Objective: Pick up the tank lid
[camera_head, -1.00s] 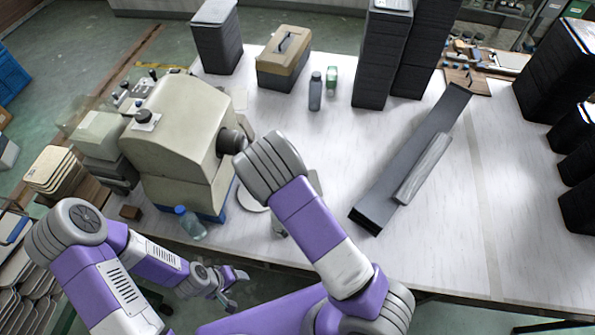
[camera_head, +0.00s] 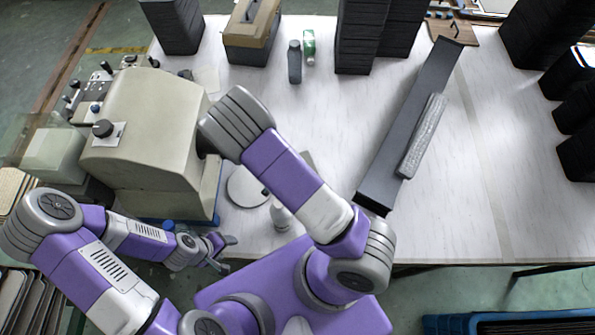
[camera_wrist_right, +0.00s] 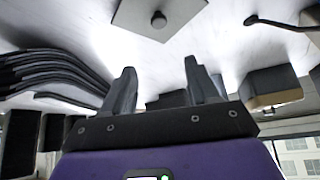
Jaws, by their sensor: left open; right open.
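A square grey plate with a dark round knob (camera_wrist_right: 143,22), which looks like the tank lid, lies on the white table at the top of the right wrist view. In the head view only a small grey corner (camera_head: 307,159) of what seems to be this plate shows beside my right arm. My right gripper (camera_wrist_right: 160,82) is open and empty, its fingers apart and clear of the plate. In the head view my right arm hides this gripper. My left gripper (camera_head: 227,254) is open and empty near the table's front edge.
A beige machine (camera_head: 140,150) stands on the left. A long grey tray (camera_head: 408,130) lies to the right. Black stacks (camera_head: 362,35) stand behind.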

